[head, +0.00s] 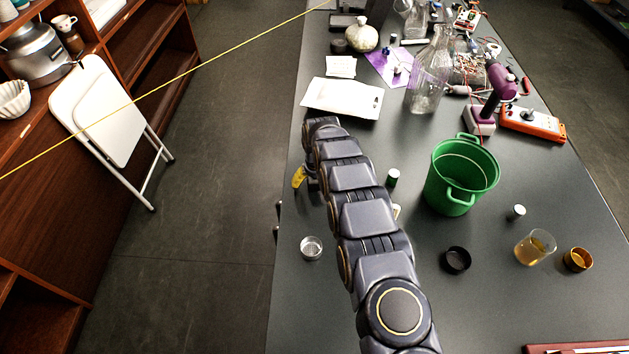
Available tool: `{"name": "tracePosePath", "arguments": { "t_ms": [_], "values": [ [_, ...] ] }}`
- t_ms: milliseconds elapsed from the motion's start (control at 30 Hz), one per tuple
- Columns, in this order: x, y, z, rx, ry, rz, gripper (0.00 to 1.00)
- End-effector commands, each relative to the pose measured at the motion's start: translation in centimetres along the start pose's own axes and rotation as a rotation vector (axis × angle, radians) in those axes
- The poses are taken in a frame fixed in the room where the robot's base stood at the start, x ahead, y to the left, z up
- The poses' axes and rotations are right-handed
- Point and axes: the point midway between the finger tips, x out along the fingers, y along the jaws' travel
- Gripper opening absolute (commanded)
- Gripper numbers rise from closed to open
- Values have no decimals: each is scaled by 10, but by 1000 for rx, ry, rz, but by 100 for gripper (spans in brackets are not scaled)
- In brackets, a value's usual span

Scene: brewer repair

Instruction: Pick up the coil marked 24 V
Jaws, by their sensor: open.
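No 24 V marking is readable, so I cannot tell which thing is that coil. My arm reaches up the table from the bottom. My gripper (311,184) is at its far end, near the table's left edge, mostly hidden by the arm. It is open, with nothing visibly held. A yellow piece (299,177) shows beside it; I cannot tell what it is.
The green bucket (461,178) stands right of my arm. A glass bottle (428,80), purple drill (492,95) and orange meter (533,122) are behind it. A clear cup (311,248), black ring (456,260) and amber beaker (535,247) stand nearer. A yellow line (165,87) crosses the upper left.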

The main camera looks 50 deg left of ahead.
Motion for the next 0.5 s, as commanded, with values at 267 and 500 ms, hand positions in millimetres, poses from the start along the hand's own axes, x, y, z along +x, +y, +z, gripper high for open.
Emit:
{"name": "tracePosePath", "arguments": {
  "t_ms": [267,500],
  "values": [
    [-1,0,0,-1,1,0,34],
    [-1,0,0,0,1,0,4]
  ]
}}
